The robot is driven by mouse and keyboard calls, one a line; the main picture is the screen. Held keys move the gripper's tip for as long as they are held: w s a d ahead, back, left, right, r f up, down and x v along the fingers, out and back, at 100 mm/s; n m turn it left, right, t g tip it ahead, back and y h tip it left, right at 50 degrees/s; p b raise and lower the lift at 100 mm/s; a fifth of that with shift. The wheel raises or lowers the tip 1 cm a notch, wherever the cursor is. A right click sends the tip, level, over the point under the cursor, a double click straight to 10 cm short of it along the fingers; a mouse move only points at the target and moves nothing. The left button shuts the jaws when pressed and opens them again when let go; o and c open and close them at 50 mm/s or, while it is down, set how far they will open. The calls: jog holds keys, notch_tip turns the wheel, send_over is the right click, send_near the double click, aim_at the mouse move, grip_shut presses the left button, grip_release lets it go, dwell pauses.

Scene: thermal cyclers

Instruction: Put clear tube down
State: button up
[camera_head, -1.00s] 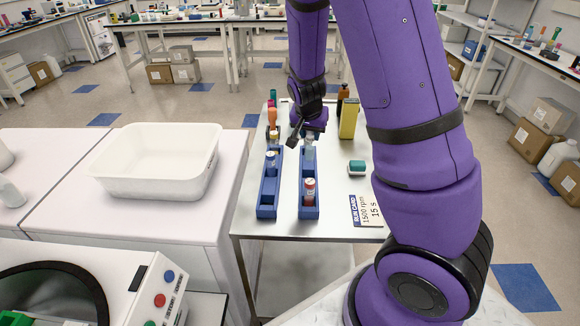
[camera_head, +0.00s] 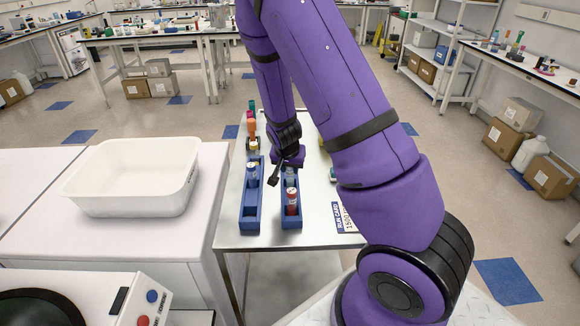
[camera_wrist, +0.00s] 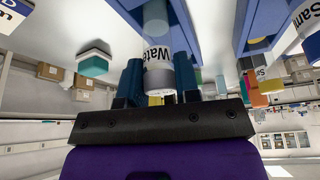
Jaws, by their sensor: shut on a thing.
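My gripper (camera_wrist: 158,85) is shut on a clear tube (camera_wrist: 157,50) with a white label reading "Wate…" and a grey cap in the wrist view. In the head view the clear tube (camera_head: 290,177) is at the far part of the right blue rack (camera_head: 291,222), behind a red tube (camera_head: 291,201). My gripper (camera_head: 287,162) is right above it. In the wrist view the tube's far end overlaps the blue rack (camera_wrist: 195,22); I cannot tell whether it rests on the slot's floor.
A white tub (camera_head: 130,190) is on the left bench. A run card (camera_head: 345,217) lies to the right.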

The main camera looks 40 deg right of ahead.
jog(key=o, duration=0.9)
jog(key=shift+f, duration=0.1)
jog(key=s+a+r+n+y, duration=0.1)
jog(key=s+a+r+n, duration=0.2)
jog(key=r, duration=0.6)
jog(key=s+a+r+t+y, duration=0.1)
jog(key=s+a+r+y, duration=0.15)
jog(key=s+r, duration=0.4)
jog(key=s+a+r+n, duration=0.2)
jog(key=s+a+r, duration=0.15)
jog(key=r, duration=0.75)
jog(key=s+a+r+n, duration=0.2)
jog(key=s+r, duration=0.2)
jog(key=s, duration=0.2)
jog(key=s+a+r+n+t, duration=0.1)
jog(key=s+a+r+n, duration=0.1)
jog(key=s+r, duration=0.3)
jog(key=shift+s+n, duration=0.4)
jog(key=shift+s, duration=0.85)
jog(key=shift+s, duration=0.15)
